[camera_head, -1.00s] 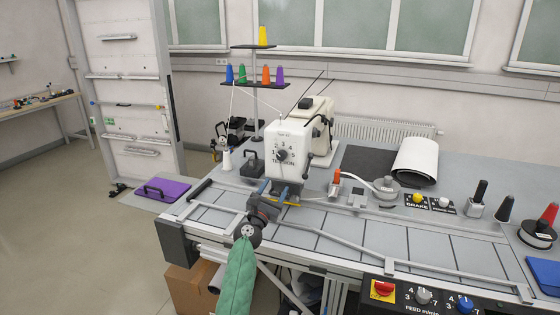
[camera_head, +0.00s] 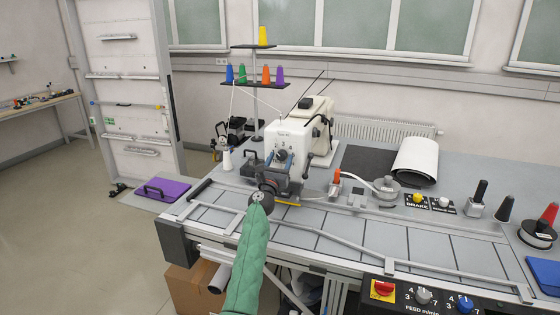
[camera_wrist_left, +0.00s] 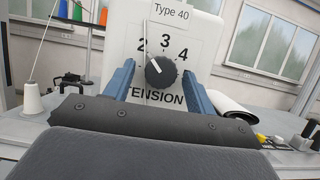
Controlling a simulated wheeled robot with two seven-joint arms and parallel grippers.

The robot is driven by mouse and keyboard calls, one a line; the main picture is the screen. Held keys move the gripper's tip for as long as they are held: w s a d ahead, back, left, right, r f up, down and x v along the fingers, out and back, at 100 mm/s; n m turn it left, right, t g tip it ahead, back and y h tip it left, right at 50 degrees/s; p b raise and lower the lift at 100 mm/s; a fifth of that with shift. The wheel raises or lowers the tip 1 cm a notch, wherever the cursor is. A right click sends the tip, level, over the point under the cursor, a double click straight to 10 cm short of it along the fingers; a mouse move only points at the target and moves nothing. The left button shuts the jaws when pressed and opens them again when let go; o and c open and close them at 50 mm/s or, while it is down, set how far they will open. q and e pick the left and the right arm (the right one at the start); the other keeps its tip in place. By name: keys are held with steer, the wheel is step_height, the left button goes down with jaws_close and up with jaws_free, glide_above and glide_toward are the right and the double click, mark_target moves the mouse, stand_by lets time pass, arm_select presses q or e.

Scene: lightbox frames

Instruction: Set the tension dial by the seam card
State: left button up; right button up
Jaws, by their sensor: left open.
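The tension dial (camera_head: 282,155) is a dark round knob on the white front of the sewing machine (camera_head: 296,133). In the left wrist view the dial (camera_wrist_left: 160,72) shows the numbers 2, 3 and 4 around it, and its white mark points to the upper left, roughly toward the 2. A white card reading "Type 40" (camera_wrist_left: 170,14) is above the numbers; I cannot tell whether it is the seam card. My left gripper (camera_head: 279,161) is open, with its blue fingers on either side of the dial. A gap shows between dial and fingers. My right gripper is not in view.
A thread stand (camera_head: 255,84) with coloured cones rises behind the machine. A white thread cone (camera_head: 227,160) stands left of it. A grey rail (camera_head: 350,243) runs along the table front. A brake panel (camera_head: 430,203) and several spindles lie to the right.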

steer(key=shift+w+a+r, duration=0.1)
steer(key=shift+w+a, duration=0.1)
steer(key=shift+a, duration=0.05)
